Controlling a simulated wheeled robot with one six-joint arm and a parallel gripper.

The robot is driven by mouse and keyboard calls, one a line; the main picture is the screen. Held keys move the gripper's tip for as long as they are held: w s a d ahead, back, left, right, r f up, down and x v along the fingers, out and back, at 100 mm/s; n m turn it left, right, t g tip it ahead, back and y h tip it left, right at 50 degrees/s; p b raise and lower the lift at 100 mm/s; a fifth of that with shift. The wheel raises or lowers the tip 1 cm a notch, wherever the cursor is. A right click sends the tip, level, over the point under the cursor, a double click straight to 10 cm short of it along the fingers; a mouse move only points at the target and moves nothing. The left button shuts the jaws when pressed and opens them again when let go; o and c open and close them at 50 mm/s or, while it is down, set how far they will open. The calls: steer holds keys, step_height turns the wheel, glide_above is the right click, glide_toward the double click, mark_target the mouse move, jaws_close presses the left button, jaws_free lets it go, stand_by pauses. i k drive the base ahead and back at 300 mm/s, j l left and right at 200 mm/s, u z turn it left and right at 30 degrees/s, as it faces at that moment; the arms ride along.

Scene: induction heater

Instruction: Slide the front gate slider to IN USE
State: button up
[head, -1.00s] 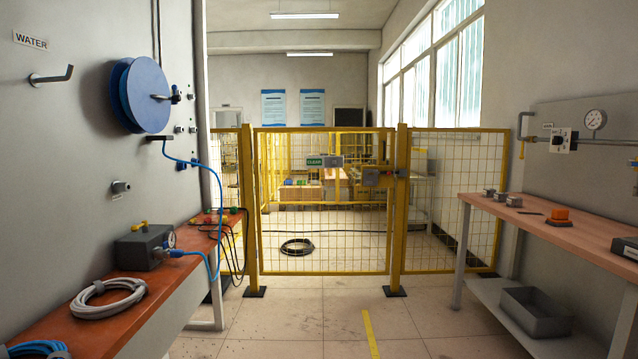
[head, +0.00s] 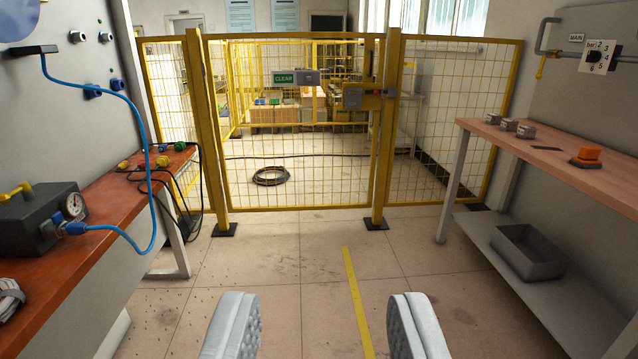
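The yellow mesh front gate (head: 300,165) stands ahead between two yellow posts and looks closed. A green CLEAR sign (head: 284,78) with a grey plate (head: 307,77) beside it is on the gate; this may be the slider, but I cannot tell for sure. A yellow latch box with a grey part (head: 353,98) sits at the gate's right edge by the post. No IN USE lettering is legible. My gripper (head: 324,330) is open and empty, its two grey pads low in the view, well short of the gate and touching nothing.
A left bench (head: 60,285) holds a grey gauge box (head: 45,215) with a blue hose. A right bench (head: 560,165) carries small blocks and an orange item, with a grey bin (head: 525,252) below. The tiled floor between, with a yellow line (head: 357,300), is clear.

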mark_target(303, 78)
steer(key=i, duration=1.1)
steer(key=i+z, duration=0.1)
steer(key=i, duration=1)
steer(key=i+j, duration=0.2)
steer(key=i, duration=0.9)
steer(key=i+z, duration=0.3)
